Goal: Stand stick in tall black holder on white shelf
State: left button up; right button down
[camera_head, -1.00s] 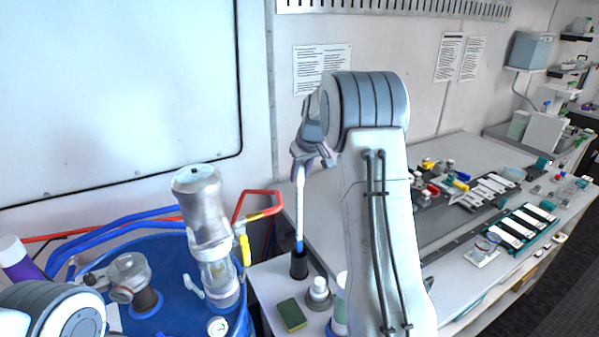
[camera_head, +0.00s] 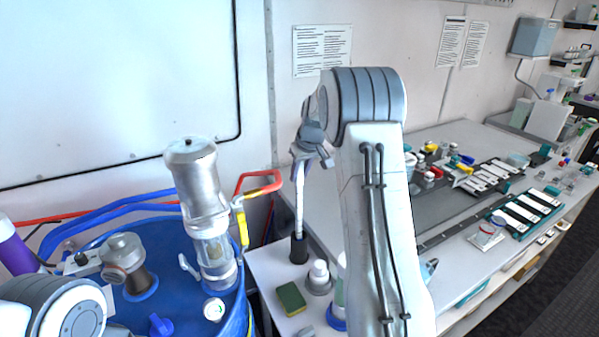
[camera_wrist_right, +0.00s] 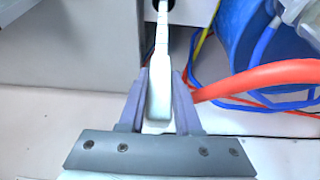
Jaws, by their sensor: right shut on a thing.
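The stick (camera_head: 299,203) is long, thin and white, and stands nearly upright in the head view. My right gripper (camera_head: 301,153) is shut on its upper end. The stick's lower end is inside the mouth of the tall black holder (camera_head: 298,251), and its blue part is mostly hidden there. The holder stands on the white shelf (camera_head: 268,267) beside the blue drum. In the right wrist view, the stick (camera_wrist_right: 161,60) runs from between the fingers (camera_wrist_right: 160,100) toward a dark opening at the top edge. How deep it sits I cannot tell. My left gripper is out of view.
A green-yellow sponge (camera_head: 291,298) and a white-capped bottle (camera_head: 319,275) stand close to the holder. The blue drum (camera_head: 180,310) with a metal-and-glass cylinder and hoses is to the left. A bench (camera_head: 460,240) with parts is to the right.

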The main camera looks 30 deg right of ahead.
jog(key=c, duration=0.5)
grip_release()
jog(key=b+v, duration=0.2)
jog(key=v, duration=0.8)
jog(key=shift+s+r+b, duration=0.1)
jog(key=shift+r+b, duration=0.15)
jog(key=shift+b, duration=0.1)
